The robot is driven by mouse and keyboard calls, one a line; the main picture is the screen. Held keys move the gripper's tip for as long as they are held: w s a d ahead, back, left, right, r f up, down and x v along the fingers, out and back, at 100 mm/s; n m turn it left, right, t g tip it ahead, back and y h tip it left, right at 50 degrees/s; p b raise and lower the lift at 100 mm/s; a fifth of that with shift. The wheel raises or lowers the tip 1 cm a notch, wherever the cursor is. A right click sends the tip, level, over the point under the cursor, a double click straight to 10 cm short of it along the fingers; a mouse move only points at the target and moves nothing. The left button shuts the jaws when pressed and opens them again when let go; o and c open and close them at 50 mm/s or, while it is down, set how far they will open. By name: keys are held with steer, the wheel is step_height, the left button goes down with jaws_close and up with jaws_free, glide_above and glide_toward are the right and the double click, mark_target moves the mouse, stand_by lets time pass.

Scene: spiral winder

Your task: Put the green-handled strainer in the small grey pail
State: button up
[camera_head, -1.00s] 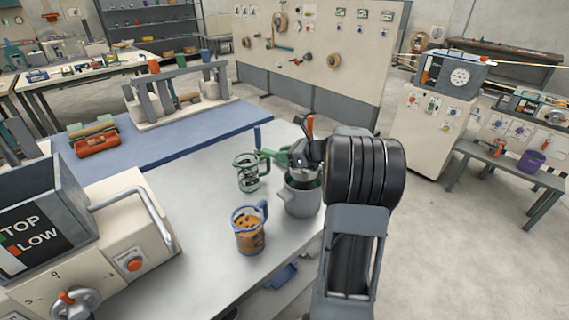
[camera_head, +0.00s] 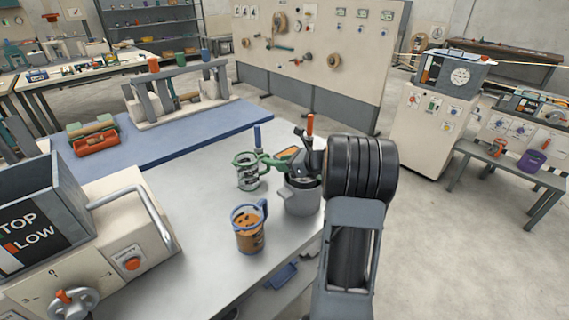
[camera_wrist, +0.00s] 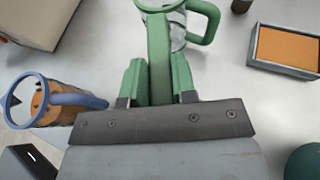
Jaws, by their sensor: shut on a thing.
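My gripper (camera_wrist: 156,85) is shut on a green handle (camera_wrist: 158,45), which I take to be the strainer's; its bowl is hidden. In the head view my gripper (camera_head: 285,162) is close above the small grey pail (camera_head: 299,203), which stands on the grey table near its right edge. The green handle points left from my gripper, toward a clear jug with a green rim and handle (camera_head: 248,177). I cannot tell whether any of the strainer is inside the pail. The pail cannot be made out in the wrist view.
A blue-handled jug with brown contents (camera_head: 250,234) stands left of the pail, nearer the front. An orange-topped box (camera_wrist: 284,46) lies behind my gripper. The cream machine with a rail (camera_head: 130,225) fills the left front. Bare table lies between it and the jugs.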

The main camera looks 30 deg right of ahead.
steer(key=o, duration=0.9)
steer(key=shift+f, duration=0.1)
steer(key=shift+o, duration=0.2)
